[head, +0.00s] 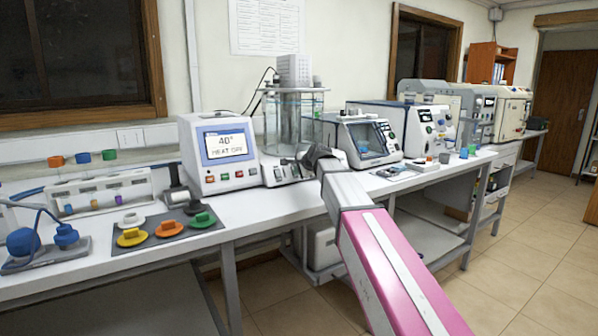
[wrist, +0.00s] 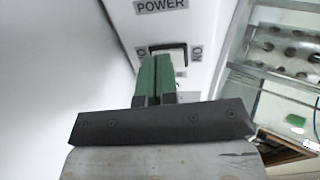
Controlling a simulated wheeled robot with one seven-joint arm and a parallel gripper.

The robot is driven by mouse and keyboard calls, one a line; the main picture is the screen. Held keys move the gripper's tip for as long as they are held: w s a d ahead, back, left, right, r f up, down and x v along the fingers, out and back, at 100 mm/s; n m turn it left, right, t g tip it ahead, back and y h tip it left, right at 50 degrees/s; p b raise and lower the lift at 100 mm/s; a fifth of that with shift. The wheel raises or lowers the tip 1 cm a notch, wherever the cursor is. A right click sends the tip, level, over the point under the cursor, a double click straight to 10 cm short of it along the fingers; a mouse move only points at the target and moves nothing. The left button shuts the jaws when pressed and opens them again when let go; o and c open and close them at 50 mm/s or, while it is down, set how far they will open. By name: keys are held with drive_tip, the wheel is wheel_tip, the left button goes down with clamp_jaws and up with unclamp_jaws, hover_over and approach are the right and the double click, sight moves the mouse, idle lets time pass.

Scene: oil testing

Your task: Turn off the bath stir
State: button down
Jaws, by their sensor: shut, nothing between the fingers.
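The glass bath (head: 292,118) stands on its white control base (head: 280,174), with a grey unit on top. Beside it on the left is a white box with a lit screen (head: 225,144). It reads 40° and a heat line too small to read surely. My gripper (head: 303,161) is at the front of the bath base; its fingertips are hard to make out there. In the wrist view my gripper (wrist: 158,62) is shut and empty, its green fingertips together at the lower edge of a dark rocker switch (wrist: 170,48). A POWER label is above. I cannot tell contact or the switch's position.
Coloured caps on a dark mat (head: 165,232) and a white rack (head: 100,192) are at the left. The bench front (head: 265,215) is mostly clear.

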drive_tip(key=shift+w+a+f+t+y, duration=0.1)
drive_tip(key=shift+f+t+y, duration=0.2)
drive_tip(key=shift+f+t, duration=0.1)
drive_tip(key=shift+w, duration=0.15)
drive_tip(key=shift+w+a+f, duration=0.1)
drive_tip(key=shift+w, duration=0.1)
drive_tip(key=shift+w+a+r, duration=0.1)
drive_tip(key=shift+r, duration=0.4)
drive_tip(key=shift+w+a+r, duration=0.1)
drive_tip(key=shift+r, duration=0.4)
drive_tip(key=v, duration=1.4)
drive_tip(key=shift+s+d+f, duration=0.15)
drive_tip(key=shift+s+d, duration=0.15)
drive_tip(key=shift+s, duration=0.15)
